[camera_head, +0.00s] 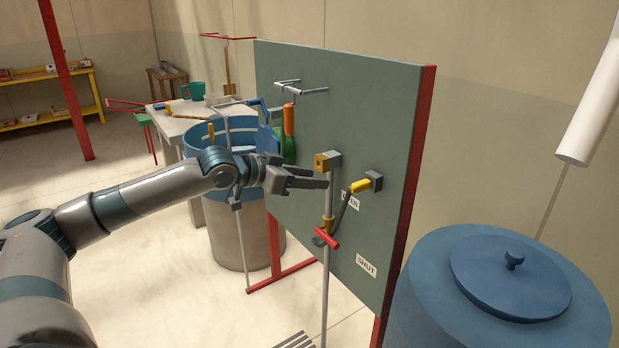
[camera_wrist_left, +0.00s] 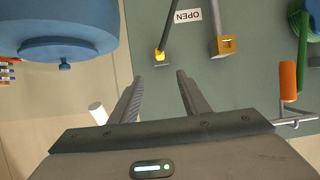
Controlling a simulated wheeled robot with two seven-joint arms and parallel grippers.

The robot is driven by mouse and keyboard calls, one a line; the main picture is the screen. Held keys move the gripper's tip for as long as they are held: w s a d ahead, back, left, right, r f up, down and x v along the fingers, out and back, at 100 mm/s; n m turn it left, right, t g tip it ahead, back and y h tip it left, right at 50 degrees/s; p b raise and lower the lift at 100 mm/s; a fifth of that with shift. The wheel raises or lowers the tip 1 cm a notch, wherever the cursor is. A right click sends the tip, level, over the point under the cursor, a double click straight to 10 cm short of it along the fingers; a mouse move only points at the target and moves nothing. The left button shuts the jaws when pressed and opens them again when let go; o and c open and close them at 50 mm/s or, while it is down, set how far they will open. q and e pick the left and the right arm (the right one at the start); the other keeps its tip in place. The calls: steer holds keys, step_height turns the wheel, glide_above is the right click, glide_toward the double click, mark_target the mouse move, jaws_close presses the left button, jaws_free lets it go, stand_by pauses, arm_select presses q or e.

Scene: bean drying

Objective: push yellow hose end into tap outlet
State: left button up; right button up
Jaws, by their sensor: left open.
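The yellow hose end (camera_head: 361,186) sits at a small grey block (camera_head: 375,180) on the green panel, with its dark hose running down towards the pipe. It also shows in the left wrist view (camera_wrist_left: 160,55), ahead of the fingertips. A brass block with a square opening (camera_head: 322,163), which looks like the tap outlet, tops the upright grey pipe; it is right of the fingers in the left wrist view (camera_wrist_left: 226,45). My left gripper (camera_head: 320,178) is open and empty, in front of the panel, apart from the hose end. My right gripper is not in view.
A red handle (camera_head: 327,238) is on the pipe below. An orange-handled tool (camera_head: 289,120) and green coil (camera_wrist_left: 311,26) hang left of the pipe. A blue lidded barrel (camera_head: 440,290) stands right; a blue-rimmed barrel (camera_head: 235,240) stands left. A white cylinder (camera_head: 595,100) is upper right.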

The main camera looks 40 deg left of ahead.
arm_select(q)
steer(key=p, duration=0.6)
glide_toward(358, 183)
steer(key=x, duration=0.8)
steer(key=shift+w, duration=0.1)
steer(key=shift+w+d+f, duration=0.25)
steer(key=shift+w+f, duration=0.1)
steer(key=shift+w, duration=0.2)
jaws_close()
